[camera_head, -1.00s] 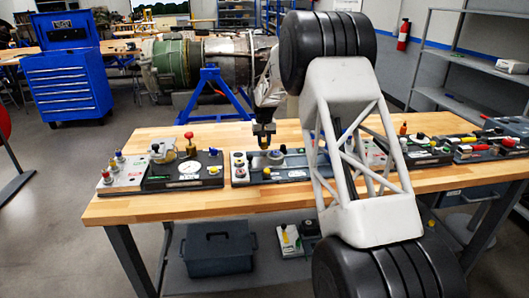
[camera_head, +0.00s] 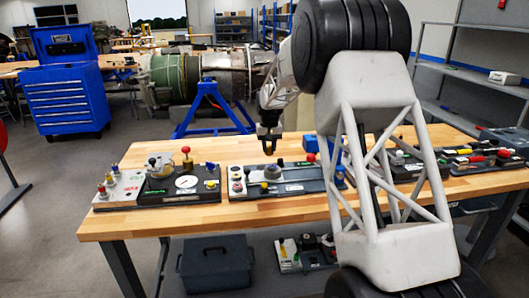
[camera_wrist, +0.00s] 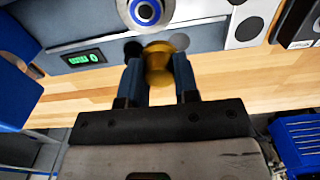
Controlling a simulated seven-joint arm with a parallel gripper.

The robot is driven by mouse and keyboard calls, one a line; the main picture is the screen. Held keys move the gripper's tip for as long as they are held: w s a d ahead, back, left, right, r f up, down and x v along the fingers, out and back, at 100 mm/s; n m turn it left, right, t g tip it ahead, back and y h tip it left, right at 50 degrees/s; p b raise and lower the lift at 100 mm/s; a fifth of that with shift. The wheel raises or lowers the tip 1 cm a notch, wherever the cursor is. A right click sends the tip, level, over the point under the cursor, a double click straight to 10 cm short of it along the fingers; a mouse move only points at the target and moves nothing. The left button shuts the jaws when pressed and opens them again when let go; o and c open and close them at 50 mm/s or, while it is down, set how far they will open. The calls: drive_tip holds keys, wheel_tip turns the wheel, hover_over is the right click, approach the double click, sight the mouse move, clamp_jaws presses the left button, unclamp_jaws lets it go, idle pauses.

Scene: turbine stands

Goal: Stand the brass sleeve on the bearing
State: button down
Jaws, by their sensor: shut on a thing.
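My gripper (camera_head: 268,150) hangs above the middle fixture board in the head view. In the wrist view its two dark blue fingers (camera_wrist: 160,80) are shut on the brass sleeve (camera_wrist: 159,60), a rounded gold piece between the fingertips. The sleeve is too small to make out in the head view. The sleeve's height above the board is hard to tell.
The middle board (camera_head: 305,187) carries several round parts and a green display (camera_wrist: 83,57). A board with a gauge and a red knob (camera_head: 187,182) stands left; more fixtures (camera_head: 475,160) stand right. The wooden bench front (camera_head: 150,218) is clear.

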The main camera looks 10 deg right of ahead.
drive_tip(key=shift+s+d+r, duration=0.3)
drive_tip(key=shift+s+r, duration=0.45)
drive_tip(key=shift+s+d+r, duration=0.3)
drive_tip(key=shift+s+r, duration=0.4)
drive_tip(key=shift+f, duration=0.1)
drive_tip(key=shift+f, duration=2.8)
drive_tip(key=shift+f, duration=0.45)
drive_tip(key=c, duration=0.8)
unclamp_jaws()
drive_tip(key=shift+o, duration=0.9)
drive_tip(key=shift+r, duration=0.1)
wheel_tip(320, 180, up, 7)
